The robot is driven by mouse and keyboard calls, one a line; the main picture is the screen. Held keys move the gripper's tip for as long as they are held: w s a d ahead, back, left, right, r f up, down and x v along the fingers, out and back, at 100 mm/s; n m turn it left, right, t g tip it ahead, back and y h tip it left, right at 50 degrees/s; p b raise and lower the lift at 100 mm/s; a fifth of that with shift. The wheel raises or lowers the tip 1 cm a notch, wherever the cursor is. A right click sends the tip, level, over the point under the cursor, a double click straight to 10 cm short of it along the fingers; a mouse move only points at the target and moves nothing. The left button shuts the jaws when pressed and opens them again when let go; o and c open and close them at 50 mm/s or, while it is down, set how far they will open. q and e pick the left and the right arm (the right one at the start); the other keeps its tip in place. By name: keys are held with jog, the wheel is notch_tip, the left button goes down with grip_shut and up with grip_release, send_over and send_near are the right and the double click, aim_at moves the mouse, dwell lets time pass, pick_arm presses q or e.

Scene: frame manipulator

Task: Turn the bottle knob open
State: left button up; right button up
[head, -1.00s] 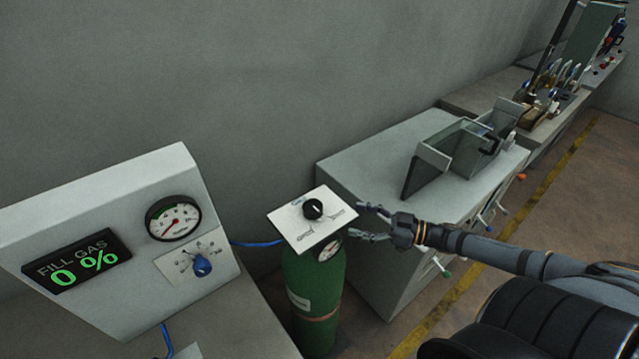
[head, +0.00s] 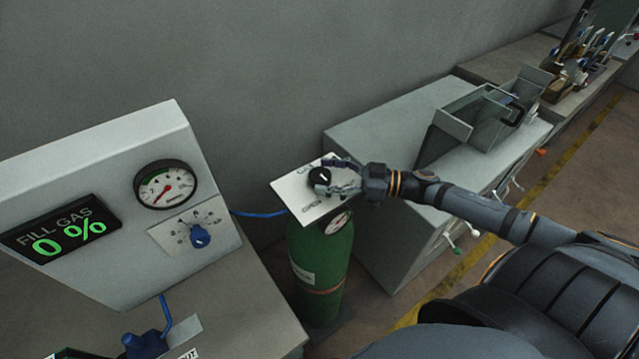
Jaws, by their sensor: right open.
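The black bottle knob (head: 319,177) sits on a tilted white plate (head: 290,188) on top of the green gas bottle (head: 318,262). My right gripper (head: 334,176) reaches in from the right over the plate. Its open fingers lie at the knob, one on the far side and one on the near side. I cannot tell whether they touch it. The fingers cover part of the knob and the plate's right side. A small gauge (head: 338,222) shows below the plate. My left gripper is not in view.
A white panel (head: 95,165) at left has a "FILL GAS 0 %" display (head: 62,229), a gauge (head: 165,186) and a blue knob (head: 200,238). A blue hose (head: 258,213) runs towards the bottle. A grey cabinet (head: 385,130) with levers stands behind my right arm.

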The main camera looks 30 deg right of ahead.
jog(key=shift+w+a+f, duration=0.2)
jog(key=shift+w+a, duration=0.2)
jog(key=shift+a, duration=0.1)
jog(key=shift+w+a+r+b, duration=0.1)
jog(key=shift+a+r+b, duration=0.15)
jog(key=shift+b, duration=0.15)
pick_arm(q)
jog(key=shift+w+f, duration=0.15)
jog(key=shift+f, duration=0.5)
